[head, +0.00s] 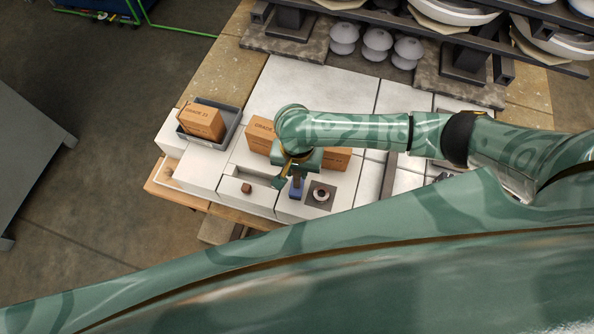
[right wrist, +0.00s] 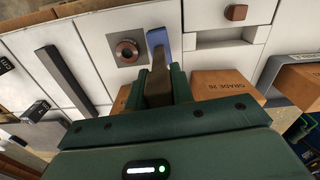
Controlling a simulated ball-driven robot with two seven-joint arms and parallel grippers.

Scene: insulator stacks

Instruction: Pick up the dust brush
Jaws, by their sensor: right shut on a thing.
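My right gripper (head: 294,175) hangs over the front part of the white worktop. In the right wrist view, the gripper (right wrist: 158,88) is shut on the brown handle of what looks like the dust brush (right wrist: 158,42), whose flat blue part reaches out beyond the fingers. The brush's blue part (head: 295,189) also shows below the gripper in the head view. The fingers hide part of the handle, and I cannot tell whether the brush touches the surface. My left gripper is not in view.
A grey square with a round brown-ringed piece (head: 320,195) is just right of the brush. A small brown block (head: 246,188) lies to the left. Orange-brown boxes (head: 260,134) stand behind, and another box (head: 203,121) sits in a grey tray (head: 233,126). White insulators (head: 376,45) stand at the back.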

